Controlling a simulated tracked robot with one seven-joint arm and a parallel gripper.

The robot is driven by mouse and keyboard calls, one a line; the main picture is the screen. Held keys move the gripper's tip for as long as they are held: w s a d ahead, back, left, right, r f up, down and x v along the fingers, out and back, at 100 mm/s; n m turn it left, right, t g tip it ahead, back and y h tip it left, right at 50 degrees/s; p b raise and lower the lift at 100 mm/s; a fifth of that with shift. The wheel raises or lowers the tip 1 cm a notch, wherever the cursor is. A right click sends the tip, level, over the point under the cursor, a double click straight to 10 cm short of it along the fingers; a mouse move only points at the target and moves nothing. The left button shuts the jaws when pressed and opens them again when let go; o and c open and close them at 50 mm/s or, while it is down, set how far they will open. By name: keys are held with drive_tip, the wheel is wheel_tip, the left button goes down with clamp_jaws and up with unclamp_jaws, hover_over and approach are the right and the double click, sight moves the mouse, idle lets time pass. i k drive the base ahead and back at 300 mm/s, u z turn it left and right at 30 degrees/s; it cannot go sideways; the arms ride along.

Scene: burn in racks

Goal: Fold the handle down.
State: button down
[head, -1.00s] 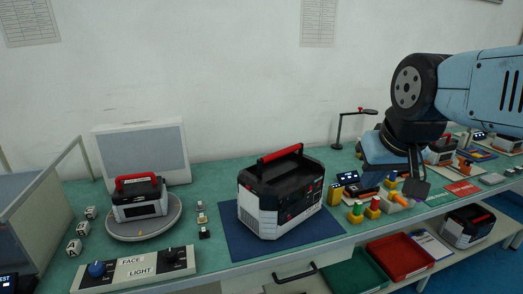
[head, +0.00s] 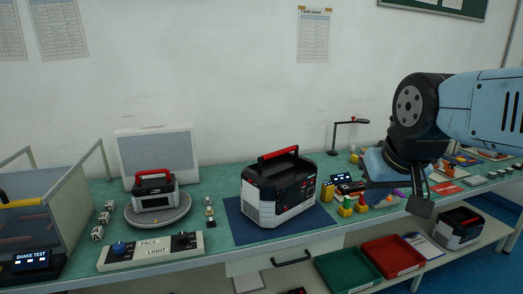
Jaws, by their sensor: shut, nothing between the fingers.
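A white and black power box (head: 277,193) stands on a dark blue mat (head: 243,231) in the middle of the bench. Its red-gripped handle (head: 279,153) stands up above the top. A smaller similar box (head: 155,190) with a raised red handle (head: 153,175) sits on a round grey turntable (head: 158,217) at the left. My gripper (head: 420,207) hangs at the right, over the bench's front edge, well apart from the middle box. It is shut and holds nothing. My arm hides part of the bench behind it.
A control panel (head: 151,250) marked FACE and LIGHT lies at the front left, beside a shake test bin (head: 48,215). Coloured small parts (head: 346,204) stand right of the mat. Green (head: 347,268) and red (head: 393,256) trays sit below the bench. Another box (head: 459,228) is on the lower shelf.

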sight(295, 148)
drive_tip(key=z, duration=0.15)
drive_tip(key=i, duration=0.9)
drive_tip(key=u, duration=0.05)
